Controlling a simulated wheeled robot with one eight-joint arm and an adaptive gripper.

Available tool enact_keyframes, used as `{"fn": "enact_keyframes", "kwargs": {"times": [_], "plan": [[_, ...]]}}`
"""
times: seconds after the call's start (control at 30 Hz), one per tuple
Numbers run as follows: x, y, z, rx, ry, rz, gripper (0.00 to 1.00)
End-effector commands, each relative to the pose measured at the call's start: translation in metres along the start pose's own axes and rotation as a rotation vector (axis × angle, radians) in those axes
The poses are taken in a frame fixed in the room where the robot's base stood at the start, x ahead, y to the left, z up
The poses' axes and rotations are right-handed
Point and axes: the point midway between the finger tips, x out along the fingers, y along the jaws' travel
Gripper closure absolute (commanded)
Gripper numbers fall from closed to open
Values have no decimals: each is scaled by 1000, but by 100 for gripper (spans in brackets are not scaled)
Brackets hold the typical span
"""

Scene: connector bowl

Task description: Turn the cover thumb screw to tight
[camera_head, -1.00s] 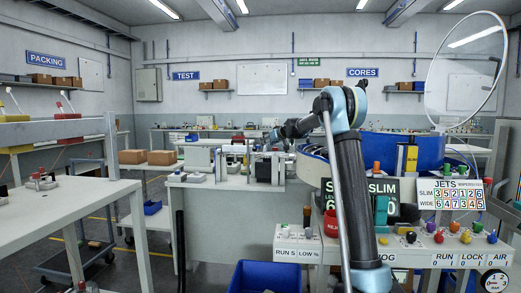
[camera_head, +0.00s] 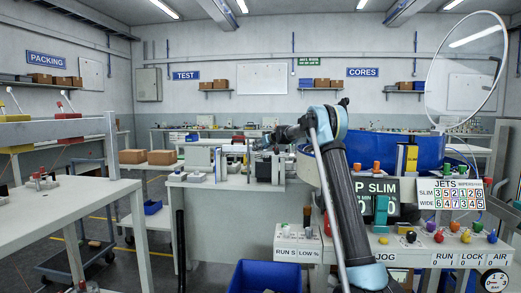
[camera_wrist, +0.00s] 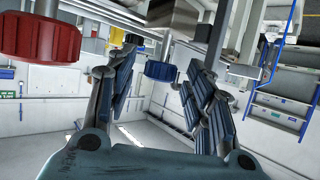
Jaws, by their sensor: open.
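In the wrist view my gripper (camera_wrist: 163,92) is open, with its two ribbed fingers apart. A blue ribbed knob (camera_wrist: 161,71) shows between the fingers, beyond their tips, and I see no contact. A larger red ribbed knob (camera_wrist: 40,38) is at the upper left, outside the left finger. I cannot tell from these frames which knob is the cover thumb screw, or how tight it is. In the head view my gripper (camera_head: 268,142) is small beside the fixture on the middle bench, and its fingers are hard to make out there.
Metal bars and a block (camera_wrist: 174,17) of the fixture lie close above the fingers in the wrist view. In the head view a large blue bowl (camera_head: 385,148) stands right of the gripper, behind my arm. A control panel (camera_head: 440,250) is at the front right.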

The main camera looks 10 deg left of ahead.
Motion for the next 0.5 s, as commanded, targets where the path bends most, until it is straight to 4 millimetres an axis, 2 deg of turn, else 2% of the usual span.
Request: {"fn": "enact_keyframes", "kwargs": {"times": [0.17,0.3,0.37,0.5], "plan": [[0,0,0,0,0,0,52],[0,0,0,0,0,0,84],[0,0,0,0,0,0,96],[-1,0,0,-1,0,-1,96]]}}
